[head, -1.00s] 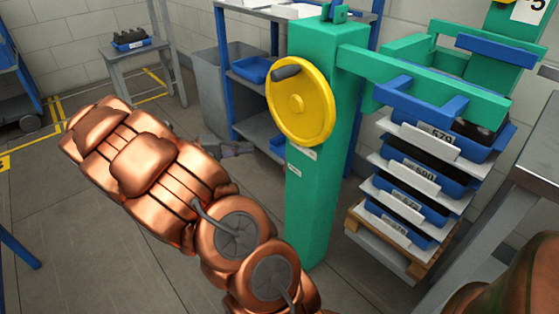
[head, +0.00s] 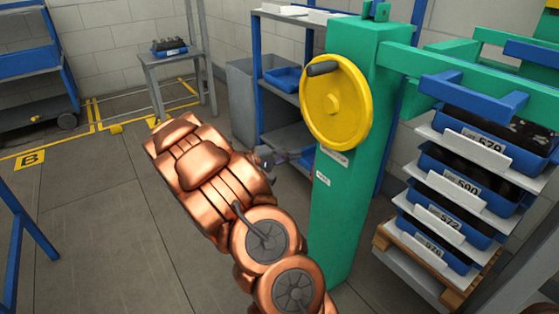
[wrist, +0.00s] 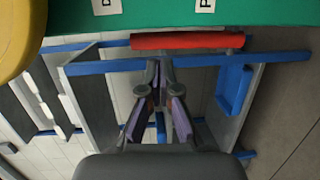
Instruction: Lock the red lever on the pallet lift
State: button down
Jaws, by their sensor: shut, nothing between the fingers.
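The pallet lift is a green column (head: 343,210) with a yellow handwheel (head: 335,110), right of centre in the head view. The red lever (wrist: 188,41) shows in the wrist view as a red bar lying crosswise along the green column's edge. My gripper (wrist: 161,65) is shut and empty. Its fingertips point at the lever and lie just below it in the picture; I cannot tell whether they touch it. In the head view my gripper (head: 285,157) is small, just left of the column.
Blue crates with dark contents (head: 465,165) are stacked on the lift's right side. A shelf with blue posts (head: 256,80) stands behind the column. A small grey table (head: 170,62) with a blue tray is at the back left.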

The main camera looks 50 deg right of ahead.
jog(key=b+x, duration=0.1)
jog(key=x, duration=0.4)
jog(key=shift+s+d, duration=0.15)
jog(key=shift+d, duration=0.15)
jog(key=shift+r, duration=0.1)
